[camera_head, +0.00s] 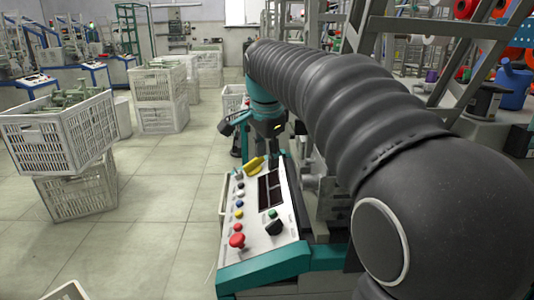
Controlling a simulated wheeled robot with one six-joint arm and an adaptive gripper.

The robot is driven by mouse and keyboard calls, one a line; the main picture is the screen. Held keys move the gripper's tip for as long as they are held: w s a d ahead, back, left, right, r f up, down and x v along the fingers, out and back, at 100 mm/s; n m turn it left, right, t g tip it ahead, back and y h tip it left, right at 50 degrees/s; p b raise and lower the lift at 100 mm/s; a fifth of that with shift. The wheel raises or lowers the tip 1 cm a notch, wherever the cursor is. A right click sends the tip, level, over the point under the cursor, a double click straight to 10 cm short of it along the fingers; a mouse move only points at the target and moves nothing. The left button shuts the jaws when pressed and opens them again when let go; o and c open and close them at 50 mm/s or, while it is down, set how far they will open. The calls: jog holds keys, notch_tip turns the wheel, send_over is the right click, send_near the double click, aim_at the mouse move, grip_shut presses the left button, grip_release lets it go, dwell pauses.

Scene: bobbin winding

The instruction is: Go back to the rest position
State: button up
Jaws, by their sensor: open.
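My gripper (264,129) hangs at the far end of my black ribbed arm, past the control panel (258,212). Its dark fingers look spread apart, and I see nothing held between them. The panel slopes on a teal-edged machine below my arm. It carries a red mushroom button (237,240), a yellow rotary handle (254,164), several small coloured buttons and a black switch (275,227). My gripper is above and beyond the panel's far end. My arm hides much of the machine to the right.
White crates (50,135) stand stacked at the left, the upper one filled with greenish parts. More crates (160,97) stand further back. The tiled floor (165,195) between them and the panel is clear. A grey metal frame and a blue can (512,86) stand at the right.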

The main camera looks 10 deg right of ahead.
jog(key=shift+s+r, duration=0.35)
jog(key=shift+r, duration=0.15)
jog(key=s+f+n+t, duration=0.1)
jog(key=s+f+n, duration=0.6)
jog(key=s, duration=0.6)
jog(key=s+f+n+t, duration=0.1)
jog(key=s+f+n, duration=0.6)
jog(key=s, duration=0.6)
jog(key=shift+d+f+t+y, duration=0.2)
jog(key=shift+f+t+y, duration=0.15)
jog(key=shift+f, duration=0.55)
